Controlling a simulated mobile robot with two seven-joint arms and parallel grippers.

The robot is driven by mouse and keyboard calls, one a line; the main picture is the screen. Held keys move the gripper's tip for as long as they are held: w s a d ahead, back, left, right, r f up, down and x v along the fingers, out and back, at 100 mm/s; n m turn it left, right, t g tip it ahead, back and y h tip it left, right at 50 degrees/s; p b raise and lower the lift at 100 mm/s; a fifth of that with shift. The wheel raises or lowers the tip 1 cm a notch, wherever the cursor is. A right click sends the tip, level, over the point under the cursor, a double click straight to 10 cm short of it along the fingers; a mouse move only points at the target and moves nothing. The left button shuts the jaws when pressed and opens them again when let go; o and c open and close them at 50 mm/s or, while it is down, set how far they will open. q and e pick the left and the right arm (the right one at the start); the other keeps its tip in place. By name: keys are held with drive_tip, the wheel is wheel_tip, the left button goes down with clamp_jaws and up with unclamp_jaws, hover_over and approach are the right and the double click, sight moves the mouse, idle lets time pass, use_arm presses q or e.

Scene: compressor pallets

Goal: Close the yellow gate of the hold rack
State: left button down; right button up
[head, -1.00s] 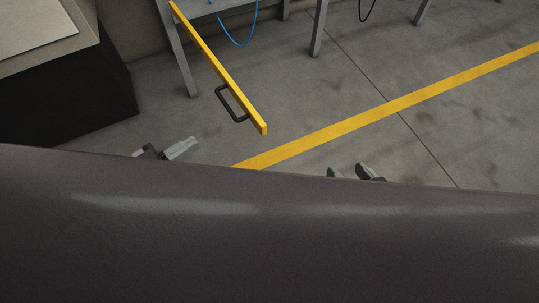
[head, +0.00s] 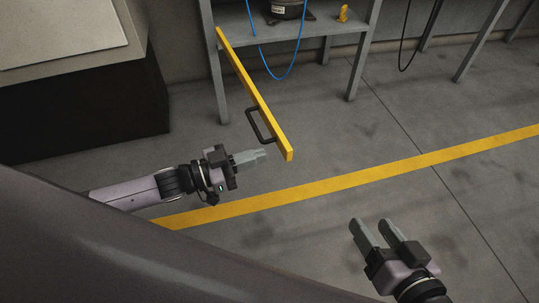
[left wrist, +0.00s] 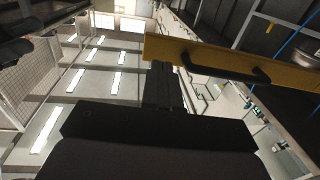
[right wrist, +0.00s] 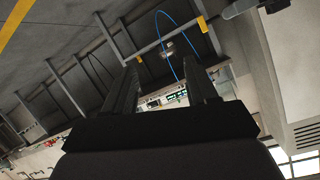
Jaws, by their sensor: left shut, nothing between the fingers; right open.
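The yellow gate (head: 262,105) is a long bar that swings out from the front left post of the grey hold rack (head: 222,85), so it stands open. A black handle (head: 254,125) sits on its left side, near the free end. My left gripper (head: 265,154) is shut and empty, just left of the free end and below the handle. In the left wrist view its fingertips (left wrist: 161,64) overlap the lower edge of the gate (left wrist: 205,55); I cannot tell whether they touch. My right gripper (head: 374,226) is open and empty, low at the right, well away from the gate.
A dark compressor (head: 286,8) and a small yellow object (head: 342,13) are on the rack shelf. A blue cable (head: 280,78) hangs in front. A black box-like bench (head: 80,115) stands at the left. Floor with a yellow line (head: 350,180) is clear at the right.

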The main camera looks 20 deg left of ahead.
sight(282, 149)
use_arm(q)
drive_tip(key=b+x, duration=0.1)
drive_tip(key=x, duration=0.2)
drive_tip(key=shift+w+d+f, duration=0.1)
drive_tip(key=shift+w+d, duration=0.1)
drive_tip(key=shift+d, duration=0.1)
drive_tip(key=shift+w+d, duration=0.1)
drive_tip(key=shift+w, duration=0.05)
